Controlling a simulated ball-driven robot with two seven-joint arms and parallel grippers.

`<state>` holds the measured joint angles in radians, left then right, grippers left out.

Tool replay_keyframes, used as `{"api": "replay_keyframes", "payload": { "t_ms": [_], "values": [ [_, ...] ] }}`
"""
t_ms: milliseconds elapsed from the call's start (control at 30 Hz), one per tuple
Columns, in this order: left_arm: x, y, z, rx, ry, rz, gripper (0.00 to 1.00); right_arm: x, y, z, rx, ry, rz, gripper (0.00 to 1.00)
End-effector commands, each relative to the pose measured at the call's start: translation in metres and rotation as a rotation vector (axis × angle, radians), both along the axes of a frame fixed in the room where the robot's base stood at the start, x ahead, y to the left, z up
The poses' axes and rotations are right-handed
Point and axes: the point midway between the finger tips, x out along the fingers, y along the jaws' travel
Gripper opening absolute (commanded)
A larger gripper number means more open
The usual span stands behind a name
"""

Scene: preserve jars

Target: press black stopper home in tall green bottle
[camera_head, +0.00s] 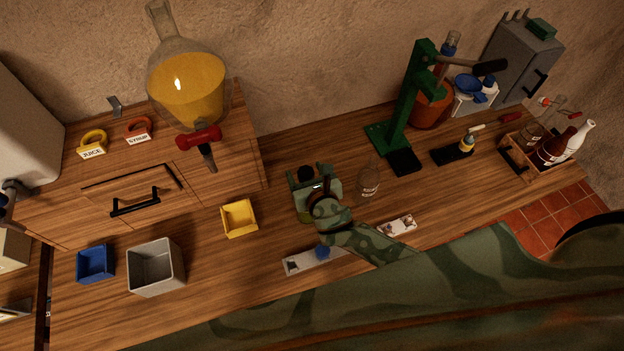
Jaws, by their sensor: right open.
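My right gripper (318,187) is open over the middle of the table, its camouflage-green arm coming in from the lower right. A dark round thing (306,173) shows at the far side of the gripper; it may be the black stopper, but I cannot tell for sure. A green rounded shape (304,214) shows below the jaws; it may be part of the tall green bottle, which the gripper and wrist largely hide. I cannot tell whether stopper and bottle neck touch. My left gripper is not in view.
A clear glass jar (368,182) stands close right of the gripper. A green lever press (405,110) stands behind. Left are yellow (238,219), grey (154,267) and blue (95,263) bins. A wooden crate (515,157) with bottles is far right. A pale strip (300,263) lies in front.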

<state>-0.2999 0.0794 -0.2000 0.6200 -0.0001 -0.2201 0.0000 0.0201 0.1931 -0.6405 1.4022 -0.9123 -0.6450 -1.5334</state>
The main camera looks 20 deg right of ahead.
Motion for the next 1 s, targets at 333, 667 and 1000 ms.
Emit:
{"api": "replay_keyframes", "payload": {
  "t_ms": [333, 667, 1000],
  "values": [
    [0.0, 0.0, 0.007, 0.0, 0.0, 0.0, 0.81, -0.071, -0.002, 0.028, 0.002, 0.004, 0.001, 0.63],
    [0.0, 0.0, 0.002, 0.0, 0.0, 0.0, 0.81, -0.136, -0.004, 0.055, 0.0, 0.003, 0.001, 0.63],
    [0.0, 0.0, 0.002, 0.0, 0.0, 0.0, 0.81, -0.148, -0.004, 0.061, -0.001, 0.002, 0.0, 0.63]
  ]
}}
